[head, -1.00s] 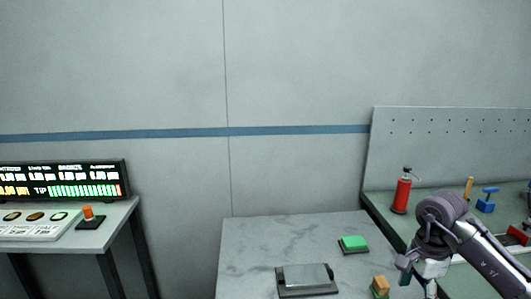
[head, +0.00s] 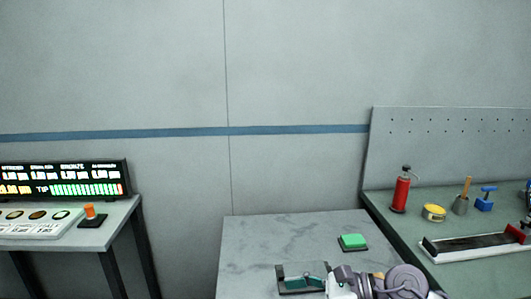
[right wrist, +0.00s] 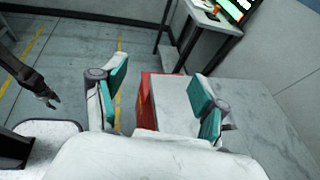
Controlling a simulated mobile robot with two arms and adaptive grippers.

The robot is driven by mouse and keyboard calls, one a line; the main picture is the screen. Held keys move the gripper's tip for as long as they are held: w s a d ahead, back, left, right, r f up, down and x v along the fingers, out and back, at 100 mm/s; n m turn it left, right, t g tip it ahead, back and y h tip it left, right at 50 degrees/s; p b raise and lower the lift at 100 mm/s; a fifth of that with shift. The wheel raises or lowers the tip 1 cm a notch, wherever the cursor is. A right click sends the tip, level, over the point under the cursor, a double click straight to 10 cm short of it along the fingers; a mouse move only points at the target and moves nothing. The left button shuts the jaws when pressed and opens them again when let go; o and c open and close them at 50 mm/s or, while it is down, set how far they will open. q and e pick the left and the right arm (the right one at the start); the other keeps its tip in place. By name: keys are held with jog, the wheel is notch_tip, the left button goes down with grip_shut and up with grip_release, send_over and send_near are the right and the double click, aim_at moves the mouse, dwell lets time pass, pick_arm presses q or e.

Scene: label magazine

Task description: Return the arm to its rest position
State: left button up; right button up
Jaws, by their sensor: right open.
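My right arm reaches in low over the marbled table (head: 250,245) in the head view. My right gripper (head: 312,282) is at the bottom, in front of the dark holder (head: 282,274) and partly hiding it. In the right wrist view my right gripper (right wrist: 160,95) has its two teal-padded fingers wide apart with nothing between them.
A green button block (head: 352,242) sits on the marbled table. A red extinguisher (head: 401,190), yellow tin (head: 433,212), blue tool (head: 486,200) and long tray (head: 475,247) are on the right bench. A display (head: 65,180) and orange button (head: 90,212) stand left. A red box side (right wrist: 147,105) shows below.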

notch_tip(320, 180, up, 9)
jog(key=m+t+y, duration=0.4)
jog(key=m+t, duration=0.7)
jog(key=m, duration=0.3)
jog(key=w+d+f+m+t+h, duration=0.2)
jog(key=d+m+t+h, duration=0.6)
jog(key=m, duration=0.7)
jog(key=s+d+f+m+g+h, duration=0.2)
jog(key=d+f+m+g+h, duration=0.15)
jog(key=f+m+h, duration=0.3)
jog(key=s+d+f+m+g+h, duration=0.3)
jog(key=d+f+m+h, duration=0.2)
jog(key=f+m, duration=0.3)
jog(key=s+a+f+m+g+y, duration=0.1)
jog(key=s+f+m+g, duration=0.2)
jog(key=s+f+g, duration=0.55)
jog(key=s+f+m+g+y, duration=0.1)
jog(key=s+f+m+g, duration=0.3)
jog(key=s, duration=0.8)
notch_tip(320, 180, down, 29)
jog(key=s, duration=0.3)
jog(key=s+d+f+n+g, duration=0.1)
jog(key=s+d+f, duration=0.1)
jog(key=s+f, duration=1.2)
jog(key=shift+s+d+f+g, duration=0.3)
jog(key=shift+s+f+g, duration=0.1)
jog(key=shift+s, duration=0.3)
